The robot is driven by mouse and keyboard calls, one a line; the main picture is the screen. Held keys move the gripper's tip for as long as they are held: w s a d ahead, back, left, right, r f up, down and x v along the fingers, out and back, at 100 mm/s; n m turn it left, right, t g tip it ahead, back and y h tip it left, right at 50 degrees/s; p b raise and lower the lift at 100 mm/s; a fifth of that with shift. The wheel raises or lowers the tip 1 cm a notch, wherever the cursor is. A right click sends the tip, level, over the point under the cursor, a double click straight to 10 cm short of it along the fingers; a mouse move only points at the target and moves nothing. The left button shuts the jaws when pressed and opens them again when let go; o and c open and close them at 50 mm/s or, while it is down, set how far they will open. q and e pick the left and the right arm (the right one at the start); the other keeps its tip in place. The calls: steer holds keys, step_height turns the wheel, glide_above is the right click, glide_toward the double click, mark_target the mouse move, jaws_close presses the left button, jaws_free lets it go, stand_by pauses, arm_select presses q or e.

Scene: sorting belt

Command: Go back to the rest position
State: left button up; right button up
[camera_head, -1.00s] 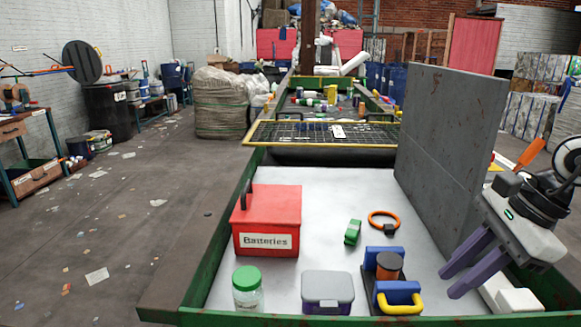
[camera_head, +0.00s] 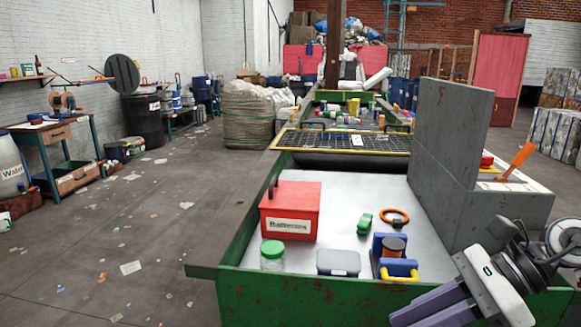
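My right gripper (camera_head: 420,316) is in the lower right of the head view, with its purple fingers apart and nothing seen between them. Its fingers point left, in front of the green front wall of the belt bed (camera_head: 290,297). The lower finger is partly cut by the picture's bottom edge. My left gripper is not in view.
On the bed stand a red battery box (camera_head: 284,207), a green-lidded jar (camera_head: 272,258), a grey case (camera_head: 338,263), a green item (camera_head: 365,224), an orange ring (camera_head: 395,216) and a blue-and-yellow holder (camera_head: 399,268). A grey panel (camera_head: 450,130) rises behind right.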

steer(key=a+r+m+t+y, duration=0.1)
steer(key=a+m+t+y, duration=0.4)
steer(key=a+m+y, duration=0.65)
steer(key=w+d+f+m+t+h, duration=0.2)
steer(key=d+f+m+t+h, duration=0.3)
steer(key=m, duration=0.7)
steer(key=w+d+f+m+t+h, duration=0.1)
steer(key=d+f+m+t+h, duration=0.2)
steer(key=f+m+t+h, duration=0.65)
steer(key=s+d+f+m+g+h, duration=0.25)
steer(key=s+f+m+g, duration=0.3)
steer(key=f+m, duration=0.45)
steer(key=s+a+f+m+g+h, duration=0.1)
steer(key=s+f+m+g, duration=0.5)
steer(key=s+f, duration=0.7)
steer(key=shift+s+f+g+h, duration=0.3)
steer(key=shift+g+h, duration=0.2)
steer(key=shift+h, duration=0.15)
steer(key=shift+w, duration=0.1)
